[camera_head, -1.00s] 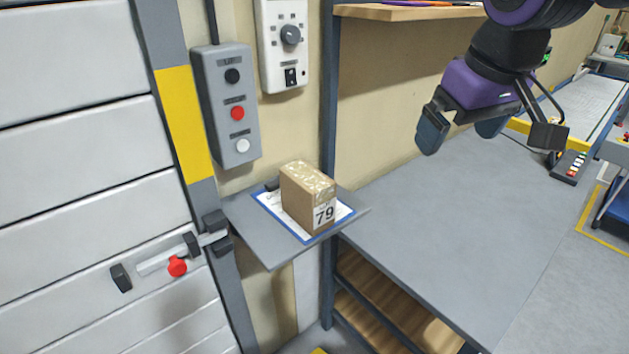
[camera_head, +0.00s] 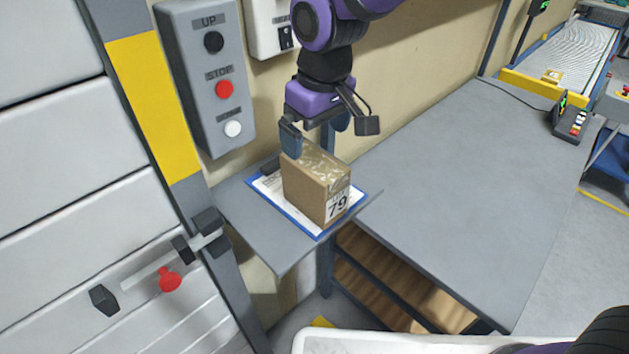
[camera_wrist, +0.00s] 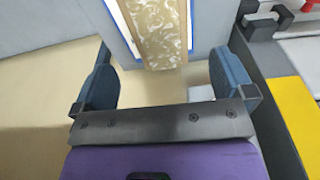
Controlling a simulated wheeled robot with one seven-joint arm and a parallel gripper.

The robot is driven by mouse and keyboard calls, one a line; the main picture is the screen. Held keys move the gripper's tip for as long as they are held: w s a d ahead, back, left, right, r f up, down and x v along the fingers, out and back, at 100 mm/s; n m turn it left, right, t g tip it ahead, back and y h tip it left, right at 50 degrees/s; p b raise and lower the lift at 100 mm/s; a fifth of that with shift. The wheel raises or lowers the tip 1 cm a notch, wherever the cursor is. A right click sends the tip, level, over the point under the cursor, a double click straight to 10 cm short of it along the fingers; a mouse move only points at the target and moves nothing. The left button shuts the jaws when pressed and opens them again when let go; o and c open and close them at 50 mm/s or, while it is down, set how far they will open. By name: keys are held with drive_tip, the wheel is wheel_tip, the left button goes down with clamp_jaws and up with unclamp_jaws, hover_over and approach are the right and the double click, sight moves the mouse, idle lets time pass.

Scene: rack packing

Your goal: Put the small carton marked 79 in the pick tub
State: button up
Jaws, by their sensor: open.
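The small carton marked 79 (camera_head: 316,185) stands upright on a blue-edged clipboard (camera_head: 302,222) on a small grey wall shelf (camera_head: 276,252). My gripper (camera_head: 315,139) is open above and behind the carton, with its fingers pointing down. In the wrist view the carton's patterned top (camera_wrist: 160,32) lies ahead, between the lines of my two spread fingers (camera_wrist: 165,82), and nothing is held. A white rim (camera_head: 400,343) shows at the bottom edge of the head view; I cannot tell whether it is the pick tub.
A control box (camera_head: 208,75) with UP and STOP buttons hangs on the wall left of the shelf. A shutter door with a red-knobbed latch (camera_head: 170,280) is at the left. The grey table (camera_head: 450,190) on the right is mostly clear.

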sight(314, 161)
drive_tip(key=shift+w+a+f, duration=0.1)
drive_tip(key=shift+a+f, duration=0.05)
drive_tip(key=shift+f, duration=3.4)
drive_tip(key=c, duration=1.6)
drive_tip(key=shift+r, duration=0.15)
